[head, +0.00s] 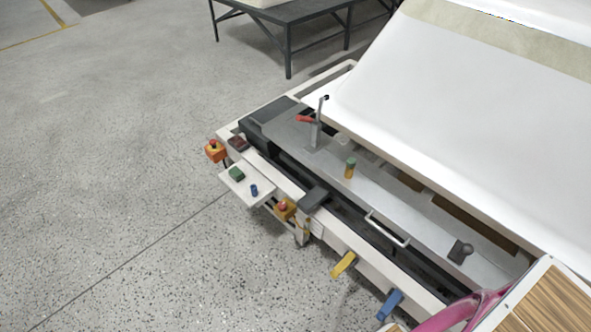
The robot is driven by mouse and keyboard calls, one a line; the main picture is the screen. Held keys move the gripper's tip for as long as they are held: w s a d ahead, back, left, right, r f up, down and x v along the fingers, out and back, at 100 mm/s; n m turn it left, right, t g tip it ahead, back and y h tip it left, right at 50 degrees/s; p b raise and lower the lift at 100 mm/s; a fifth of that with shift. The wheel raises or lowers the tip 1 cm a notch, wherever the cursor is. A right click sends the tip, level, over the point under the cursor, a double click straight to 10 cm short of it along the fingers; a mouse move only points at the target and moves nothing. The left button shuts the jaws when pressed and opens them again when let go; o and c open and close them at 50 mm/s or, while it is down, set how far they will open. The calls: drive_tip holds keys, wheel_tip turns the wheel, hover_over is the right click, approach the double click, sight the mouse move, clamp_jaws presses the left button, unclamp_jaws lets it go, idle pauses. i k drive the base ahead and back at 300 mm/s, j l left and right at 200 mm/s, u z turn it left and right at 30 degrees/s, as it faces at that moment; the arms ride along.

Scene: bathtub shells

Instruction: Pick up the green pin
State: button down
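A small green piece (236,174) lies on a white side shelf (235,188) at the machine's left end, next to a small blue piece (254,190). An upright peg (350,168) with a green top and a yellow-orange lower part stands on the grey metal plate (325,153). Both are small in the head view, and I cannot tell for sure which of the two is the green pin. My gripper is not in view.
A metal handle (387,230), dark knob (460,251), yellow handle (343,264) and blue handle (389,305) line the machine. A large white shell (460,100) stands behind. The left floor is clear.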

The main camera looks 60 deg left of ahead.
sight(351, 161)
drive_tip(key=u, duration=1.95)
drive_tip(key=j+z, duration=0.3)
drive_tip(key=j, duration=0.35)
